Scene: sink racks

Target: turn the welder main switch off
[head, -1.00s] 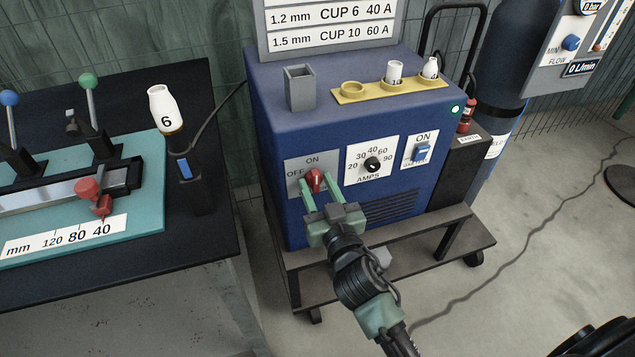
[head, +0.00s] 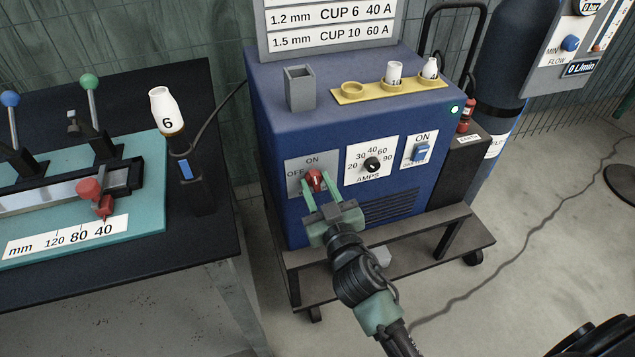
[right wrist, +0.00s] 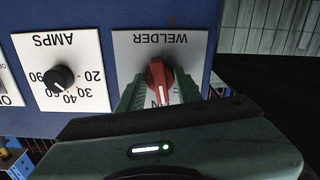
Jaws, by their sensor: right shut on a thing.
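The welder main switch (head: 314,181) is a red knob on a grey plate on the front of the blue welder (head: 345,125). In the head view, the plate reads ON above the knob and OFF to its left. My right gripper (head: 318,193) is shut on the knob, one green finger on each side. In the right wrist view, the knob (right wrist: 157,78) sits between the fingers of my right gripper (right wrist: 157,88). Its white mark is near the ON label, which the gripper partly hides. My left gripper is not in view.
The AMPS dial (head: 372,164) and a blue switch (head: 421,152) marked ON are right of the main switch. A green light (head: 455,109) is lit on the welder. A dark bench (head: 120,260) with a torch (head: 177,145) is to the left.

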